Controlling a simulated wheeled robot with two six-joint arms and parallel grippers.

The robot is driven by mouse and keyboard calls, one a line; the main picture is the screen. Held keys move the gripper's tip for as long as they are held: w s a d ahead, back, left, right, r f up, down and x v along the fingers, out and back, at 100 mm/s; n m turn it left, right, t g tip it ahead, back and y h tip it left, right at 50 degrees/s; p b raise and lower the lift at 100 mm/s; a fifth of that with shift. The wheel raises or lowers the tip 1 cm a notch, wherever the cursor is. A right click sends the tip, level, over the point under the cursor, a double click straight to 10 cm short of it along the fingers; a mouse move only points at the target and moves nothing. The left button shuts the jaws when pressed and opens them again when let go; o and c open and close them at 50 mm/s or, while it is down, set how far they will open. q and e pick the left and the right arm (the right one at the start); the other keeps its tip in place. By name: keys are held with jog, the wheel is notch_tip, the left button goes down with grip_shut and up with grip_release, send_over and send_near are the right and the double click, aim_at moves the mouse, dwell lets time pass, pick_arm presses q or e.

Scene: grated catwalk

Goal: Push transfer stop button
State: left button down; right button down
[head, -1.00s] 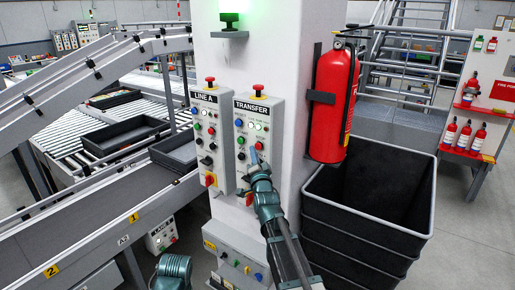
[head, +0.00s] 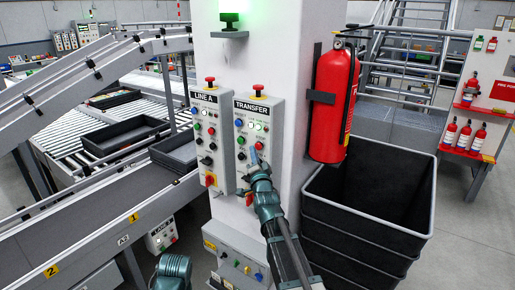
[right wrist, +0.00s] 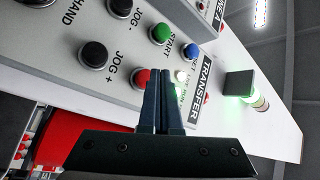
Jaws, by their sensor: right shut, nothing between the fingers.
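The grey TRANSFER panel (head: 249,168) is on the white column, right of the LINE A panel. In the right wrist view it shows turned on its side. A red button (right wrist: 142,77) sits just left of my right fingertips there; its label is hidden. A lit white lamp (right wrist: 181,76) is on the other side of the fingertips. The green START button (right wrist: 161,33) and a blue button (right wrist: 191,50) are farther off. My right gripper (right wrist: 161,80) is shut and empty, its tips in front of the panel; contact cannot be told. My left gripper is out of view.
A red mushroom button (head: 258,88) tops the TRANSFER panel. The LINE A panel (head: 203,165) stands close on the left. A red fire extinguisher (head: 332,100) hangs at the right, above stacked dark bins (head: 367,225). Conveyors fill the left side.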

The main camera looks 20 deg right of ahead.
jog(key=shift+w+d, duration=0.1)
jog(key=shift+w+d, duration=0.2)
jog(key=shift+w+d, duration=0.5)
jog(key=shift+d, duration=0.15)
dwell(1.1)
jog(key=shift+s+a, duration=0.8)
jog(key=shift+a, duration=0.15)
jog(key=shift+s+a, duration=0.8)
jog(key=shift+a, duration=0.2)
jog(key=shift+s+a, duration=0.75)
jog(key=shift+a, duration=0.25)
